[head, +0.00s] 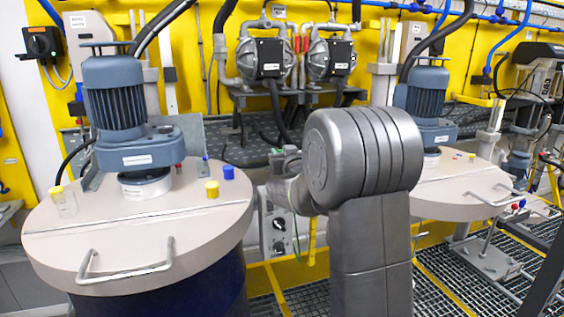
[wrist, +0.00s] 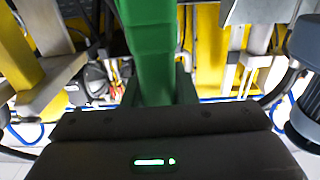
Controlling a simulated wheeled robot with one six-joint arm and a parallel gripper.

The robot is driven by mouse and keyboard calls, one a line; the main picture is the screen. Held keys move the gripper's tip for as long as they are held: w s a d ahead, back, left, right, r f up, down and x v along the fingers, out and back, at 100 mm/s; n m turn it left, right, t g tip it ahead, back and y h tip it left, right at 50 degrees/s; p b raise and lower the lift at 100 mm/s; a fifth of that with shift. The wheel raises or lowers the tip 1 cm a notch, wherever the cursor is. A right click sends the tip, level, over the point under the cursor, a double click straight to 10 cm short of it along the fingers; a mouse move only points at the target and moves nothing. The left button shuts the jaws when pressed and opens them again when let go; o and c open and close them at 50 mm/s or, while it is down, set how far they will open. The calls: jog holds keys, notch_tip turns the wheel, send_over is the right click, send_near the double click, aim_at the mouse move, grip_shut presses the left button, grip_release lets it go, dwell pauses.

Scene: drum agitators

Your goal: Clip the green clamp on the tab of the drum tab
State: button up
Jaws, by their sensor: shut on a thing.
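The green clamp (wrist: 150,45) fills the upper middle of the wrist view. It runs up from the dark body of my gripper (wrist: 158,108), which is shut on it. The fingertips are hidden or hard to make out. In the head view my gripper and the clamp do not show; my grey arm covers the middle. The left drum lid (head: 120,228) and the right drum lid (head: 445,190) are in the head view. I cannot pick out the drum tab in either view.
A blue-grey motor (head: 117,95) stands on the left lid, with yellow (head: 212,189) and blue (head: 228,172) caps beside it. Another motor (head: 426,92) stands on the right lid. Pumps (head: 268,58) and hoses line the yellow back wall. Yellow-striped grating (head: 465,265) covers the floor at right.

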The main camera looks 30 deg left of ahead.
notch_tip(320, 180, up, 15)
jog(key=p, duration=0.4)
dwell(0.4)
jog(key=v, duration=1.2)
jog(key=shift+b, duration=0.3)
